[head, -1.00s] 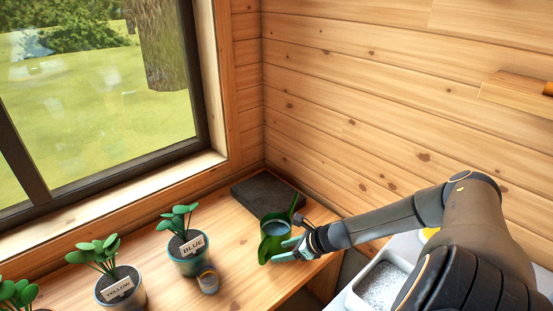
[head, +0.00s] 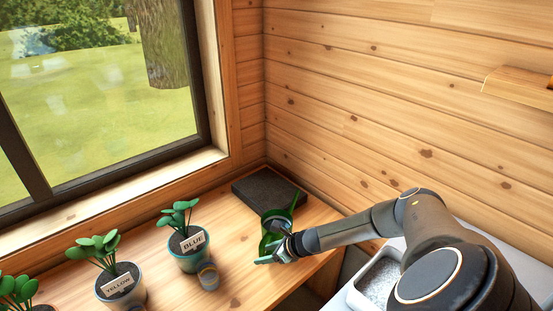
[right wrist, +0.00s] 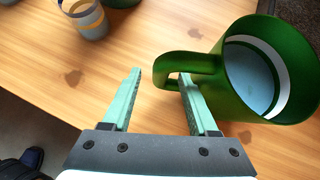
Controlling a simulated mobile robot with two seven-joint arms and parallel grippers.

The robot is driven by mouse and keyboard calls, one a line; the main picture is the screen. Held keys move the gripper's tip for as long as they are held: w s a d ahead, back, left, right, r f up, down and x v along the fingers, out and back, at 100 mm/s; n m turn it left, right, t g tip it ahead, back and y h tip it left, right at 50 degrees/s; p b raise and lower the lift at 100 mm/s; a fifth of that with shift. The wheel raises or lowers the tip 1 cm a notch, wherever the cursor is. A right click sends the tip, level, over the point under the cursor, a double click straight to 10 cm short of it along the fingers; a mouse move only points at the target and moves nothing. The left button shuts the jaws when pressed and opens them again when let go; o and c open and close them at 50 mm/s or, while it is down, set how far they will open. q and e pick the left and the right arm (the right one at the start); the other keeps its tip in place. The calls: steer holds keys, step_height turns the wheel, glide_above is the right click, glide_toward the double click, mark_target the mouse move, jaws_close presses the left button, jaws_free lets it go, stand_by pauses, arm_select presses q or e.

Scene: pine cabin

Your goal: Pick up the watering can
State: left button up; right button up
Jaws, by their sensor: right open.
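The green watering can (head: 268,242) stands on the wooden bench in the head view, in front of the dark slab and partly hidden by my right gripper (head: 271,256). In the right wrist view, the can (right wrist: 302,55) is at the upper right, with pale blue inside its opening. Its looped handle (right wrist: 172,60) points toward my right gripper (right wrist: 160,74). The gripper is open. The handle's outer bar shows between the two fingers, and the right fingertip appears within the loop; I cannot tell whether they touch. My left gripper is not in view.
Potted plants labelled BLUE (head: 189,252) and YELLOW (head: 120,285) stand left on the bench. A small banded cup (head: 208,277) is near the can; it also shows in the right wrist view (right wrist: 86,18). A dark slab (head: 268,190) lies in the corner. A white tray (head: 376,284) is right.

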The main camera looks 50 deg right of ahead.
steer(key=shift+x, duration=1.1)
steer(key=shift+c, duration=0.3)
jaws_close()
steer(key=shift+r, duration=0.1)
stand_by(0.3)
